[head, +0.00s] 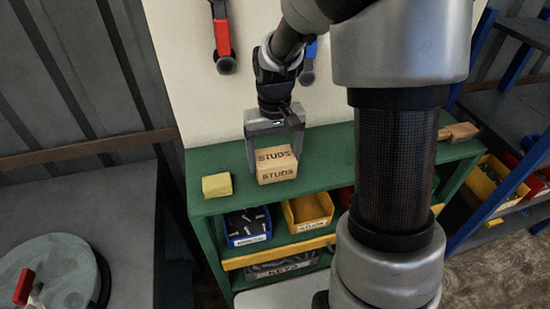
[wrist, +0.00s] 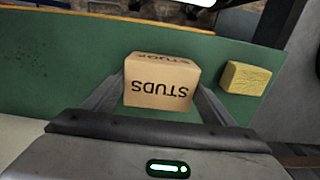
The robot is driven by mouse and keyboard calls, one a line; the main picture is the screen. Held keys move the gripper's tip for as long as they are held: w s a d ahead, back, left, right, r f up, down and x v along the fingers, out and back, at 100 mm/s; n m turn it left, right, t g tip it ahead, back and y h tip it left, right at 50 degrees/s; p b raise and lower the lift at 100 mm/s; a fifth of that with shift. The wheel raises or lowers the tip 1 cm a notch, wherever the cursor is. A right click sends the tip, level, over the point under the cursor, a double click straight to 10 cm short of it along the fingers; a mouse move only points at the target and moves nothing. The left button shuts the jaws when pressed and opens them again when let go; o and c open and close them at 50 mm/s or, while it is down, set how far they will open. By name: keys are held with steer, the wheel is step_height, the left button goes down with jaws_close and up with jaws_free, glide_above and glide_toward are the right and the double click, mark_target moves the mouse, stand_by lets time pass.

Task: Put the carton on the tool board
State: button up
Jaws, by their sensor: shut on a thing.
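The carton is a small tan box marked STUDS (head: 276,165). In the head view it is at the green top of the tool board unit (head: 330,150), near its left end. My gripper (head: 274,138) reaches down over the carton from behind, with a finger at each side, and is shut on it. In the wrist view the carton (wrist: 160,82) sits between the two fingers, its lettering upside down. The green top (wrist: 60,60) shows behind it. I cannot tell whether the carton's underside touches the green surface.
A yellow sponge-like block (head: 217,185) lies left of the carton. Red-handled (head: 222,38) and blue-handled tools hang on the cream back panel (head: 180,60). Blue (head: 247,226) and yellow (head: 308,211) bins stand on the shelf below. Wooden blocks (head: 461,131) lie at the right end.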

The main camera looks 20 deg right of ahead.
steer(key=shift+f, duration=0.2)
steer(key=o, duration=1.5)
